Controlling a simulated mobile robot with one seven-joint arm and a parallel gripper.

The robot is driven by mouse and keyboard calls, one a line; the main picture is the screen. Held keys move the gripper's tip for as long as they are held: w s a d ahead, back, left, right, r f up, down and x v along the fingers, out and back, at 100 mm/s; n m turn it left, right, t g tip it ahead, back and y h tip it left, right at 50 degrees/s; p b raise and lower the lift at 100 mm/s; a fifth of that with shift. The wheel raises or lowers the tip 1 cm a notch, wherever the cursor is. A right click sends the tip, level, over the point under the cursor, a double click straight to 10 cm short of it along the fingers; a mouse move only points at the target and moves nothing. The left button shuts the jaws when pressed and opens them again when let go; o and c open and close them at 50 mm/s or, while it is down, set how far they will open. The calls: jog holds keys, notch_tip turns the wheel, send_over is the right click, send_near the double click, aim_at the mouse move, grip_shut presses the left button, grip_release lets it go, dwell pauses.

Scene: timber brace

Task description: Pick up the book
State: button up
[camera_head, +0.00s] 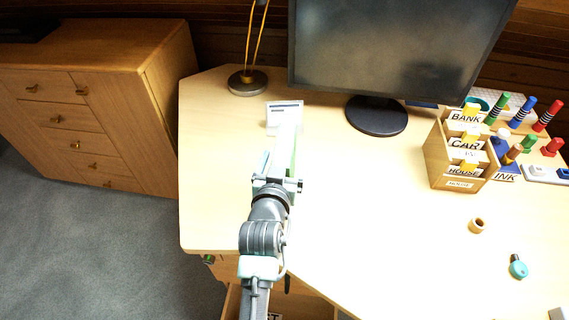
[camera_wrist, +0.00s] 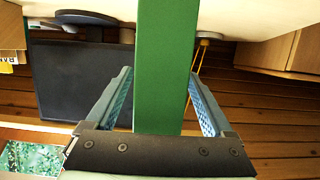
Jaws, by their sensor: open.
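The green book (camera_wrist: 166,60) stands out in the wrist view as a tall green slab running from the top edge down to my gripper's palm. My gripper (camera_wrist: 160,75) is open, with one finger on each side of the book and the book between them. A gap shows beside the left finger; contact at the right finger is hard to tell. In the head view my gripper (camera_head: 277,172) is over the left part of the desk, and a narrow green strip of the book (camera_head: 293,155) shows just beyond it. The rest of the book is partly hidden by my gripper.
A pale object with a grey label (camera_head: 285,108) is just beyond the book. A monitor (camera_head: 378,112) and lamp (camera_head: 247,82) stand at the back. A wooden card holder (camera_head: 437,160) and coloured pegs (camera_head: 522,112) are at right. The desk's middle (camera_head: 370,200) is clear.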

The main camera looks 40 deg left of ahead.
jog(key=shift+x, duration=0.9)
jog(key=shift+d, duration=0.1)
grip_shut()
jog(key=shift+r, duration=0.15)
